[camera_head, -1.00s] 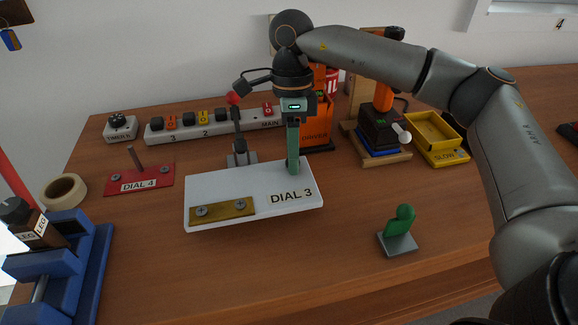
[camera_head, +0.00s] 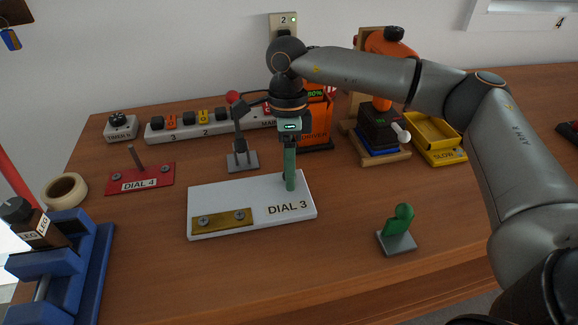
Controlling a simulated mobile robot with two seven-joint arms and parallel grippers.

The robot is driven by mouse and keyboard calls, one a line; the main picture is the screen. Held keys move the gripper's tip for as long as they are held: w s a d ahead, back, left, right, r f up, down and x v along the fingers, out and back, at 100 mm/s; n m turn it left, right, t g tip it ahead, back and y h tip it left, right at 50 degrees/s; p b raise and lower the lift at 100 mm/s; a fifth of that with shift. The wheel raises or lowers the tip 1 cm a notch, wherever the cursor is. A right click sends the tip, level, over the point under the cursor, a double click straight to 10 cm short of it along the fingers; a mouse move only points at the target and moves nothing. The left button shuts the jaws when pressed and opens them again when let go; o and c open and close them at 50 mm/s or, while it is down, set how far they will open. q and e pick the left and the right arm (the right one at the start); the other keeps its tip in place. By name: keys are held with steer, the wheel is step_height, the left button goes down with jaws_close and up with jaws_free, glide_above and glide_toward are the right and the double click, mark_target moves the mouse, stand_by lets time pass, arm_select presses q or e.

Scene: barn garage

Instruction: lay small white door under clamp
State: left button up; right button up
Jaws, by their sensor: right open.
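The small white door (camera_head: 240,200) is a flat white panel with a brass hinge plate (camera_head: 222,221) and a "DIAL 3" label. It appears to lie flat on the bench. The clamp (camera_head: 241,160) is a grey toggle clamp with a red-tipped handle, standing just behind the door's far edge. The door is in front of it, not visibly under its arm. My right gripper (camera_head: 290,184) points down at the door's far right part, its green finger overlapping the door. It is open; whether it touches the door is unclear. My left gripper is out of view.
A red "DIAL 4" plate (camera_head: 140,178) and tape roll (camera_head: 65,189) lie left. A blue vise (camera_head: 85,270) is front left. A green upright piece on a grey base (camera_head: 397,243) stands right. A power strip (camera_head: 190,125) and orange driver charger (camera_head: 318,125) are behind.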

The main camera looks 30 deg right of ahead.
step_height(320, 180, up, 12)
steer(key=w, duration=0.2)
steer(key=shift+d, duration=0.45)
steer(key=shift+w+f, duration=0.1)
stand_by(0.9)
